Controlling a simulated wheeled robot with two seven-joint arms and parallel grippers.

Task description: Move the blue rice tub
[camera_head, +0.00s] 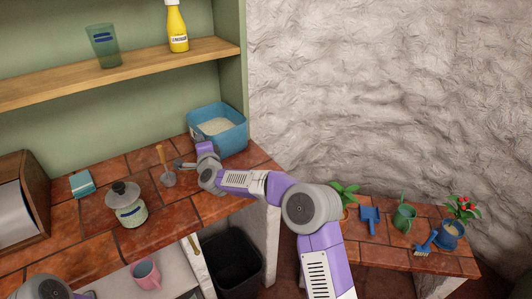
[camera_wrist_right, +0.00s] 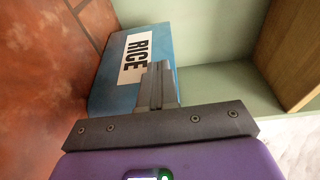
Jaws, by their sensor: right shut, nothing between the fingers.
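The blue rice tub (camera_head: 220,138) stands upright at the back right end of the tiled counter, against the shelf's side panel, with white rice showing inside. In the right wrist view, the tub (camera_wrist_right: 112,78) shows its side with a white RICE label. My right gripper (camera_head: 207,149) is at the tub's near side, outside it. Its fingers (camera_wrist_right: 157,72) are shut with nothing between them and point at the label; I cannot tell whether they touch the tub. Part of my left arm shows at the lower left of the head view; its gripper is out of view.
A trowel (camera_head: 167,171), a lidded jar (camera_head: 127,207), a teal box (camera_head: 82,184) and a wooden bread box (camera_head: 22,200) stand left on the counter (camera_head: 206,207). A shelf (camera_head: 140,69) runs above. A lower bench (camera_head: 380,255) at right holds plants and garden tools.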

